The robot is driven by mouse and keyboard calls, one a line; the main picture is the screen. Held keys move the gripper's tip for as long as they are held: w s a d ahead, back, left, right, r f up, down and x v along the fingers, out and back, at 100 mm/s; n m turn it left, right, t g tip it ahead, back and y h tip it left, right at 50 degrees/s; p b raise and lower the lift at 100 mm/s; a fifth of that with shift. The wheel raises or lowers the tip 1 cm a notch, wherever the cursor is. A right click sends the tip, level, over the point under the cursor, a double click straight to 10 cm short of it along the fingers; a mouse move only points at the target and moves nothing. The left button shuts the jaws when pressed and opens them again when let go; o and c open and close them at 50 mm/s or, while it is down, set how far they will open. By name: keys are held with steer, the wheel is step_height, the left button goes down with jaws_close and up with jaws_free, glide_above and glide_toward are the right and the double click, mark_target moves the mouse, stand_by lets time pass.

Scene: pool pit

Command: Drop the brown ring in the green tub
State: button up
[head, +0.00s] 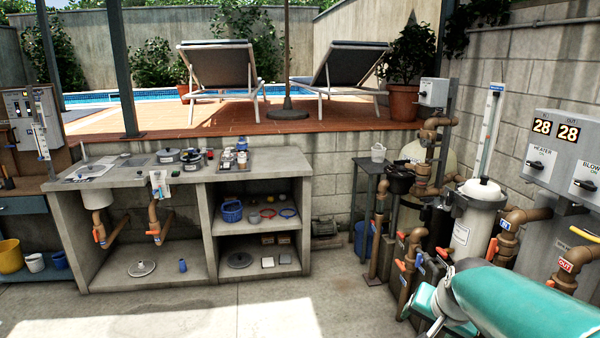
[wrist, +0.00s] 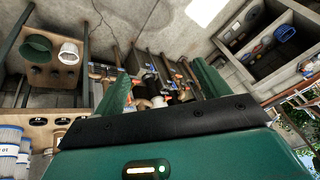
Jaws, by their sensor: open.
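My gripper (wrist: 162,75) is open and empty in the wrist view, its two dark green fingers spread wide. A dark green tub (wrist: 36,47) shows at the upper left of the wrist view, beside a white tub (wrist: 69,51), both on a brown wooden surface. The green tub lies left of my fingers and apart from them. I cannot pick out the brown ring in either view. In the head view my teal arm fills the lower right, and my fingertips are not clearly seen there.
A concrete counter (head: 120,183) holds small items. Its shelves hold a blue basket (head: 232,211), a blue ring and a red ring (head: 287,212). Brown pipes and a white filter housing (head: 478,220) crowd the right. The floor before the counter is clear.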

steer(key=s+a+r+n, duration=0.4)
steer(key=s+a+n, duration=0.3)
steer(key=s, duration=0.8)
steer(key=a, duration=0.3)
steer(key=shift+s+a, duration=0.15)
steer(key=shift+s, duration=0.05)
steer(key=c, duration=0.8)
steer(key=shift+d, duration=0.2)
steer(key=shift+c, duration=0.2)
